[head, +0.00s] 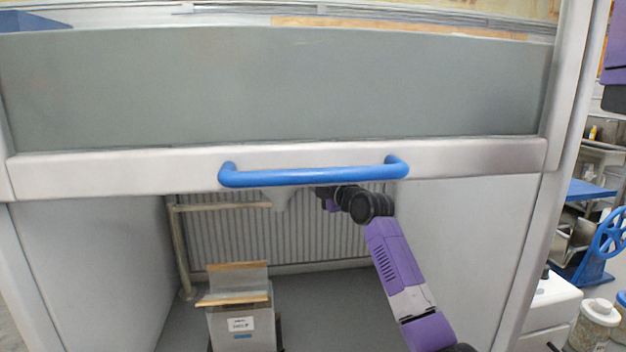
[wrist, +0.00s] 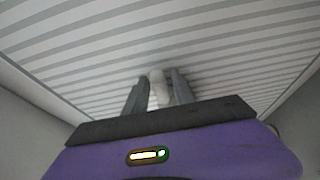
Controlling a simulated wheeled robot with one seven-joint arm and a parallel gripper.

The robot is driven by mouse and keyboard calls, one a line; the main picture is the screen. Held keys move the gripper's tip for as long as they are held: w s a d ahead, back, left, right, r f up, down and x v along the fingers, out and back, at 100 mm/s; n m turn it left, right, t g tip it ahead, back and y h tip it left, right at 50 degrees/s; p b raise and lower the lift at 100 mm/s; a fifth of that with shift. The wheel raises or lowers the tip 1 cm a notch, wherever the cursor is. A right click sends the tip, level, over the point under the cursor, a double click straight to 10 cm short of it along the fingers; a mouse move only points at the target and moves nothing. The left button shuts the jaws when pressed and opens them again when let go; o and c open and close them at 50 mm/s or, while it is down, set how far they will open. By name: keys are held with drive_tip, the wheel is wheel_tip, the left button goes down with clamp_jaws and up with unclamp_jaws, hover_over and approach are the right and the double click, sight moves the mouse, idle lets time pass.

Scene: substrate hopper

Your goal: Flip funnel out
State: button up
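My arm reaches under the panel, and my gripper is mostly hidden behind the blue handle there. In the wrist view my gripper (wrist: 158,92) points at a ribbed wall, its two grey fingers apart. A small whitish rounded piece (wrist: 158,88) shows between the fingertips. I cannot tell whether the fingers touch it or whether it is part of the funnel.
The front panel (head: 470,158) with its blue handle (head: 310,177) spans the opening above my arm. A labelled grey box (head: 240,322) with wooden strips stands on the floor at lower left. A pipe rail (head: 180,250) stands by the ribbed back wall (head: 240,235).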

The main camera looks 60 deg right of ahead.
clamp_jaws()
idle(1.2)
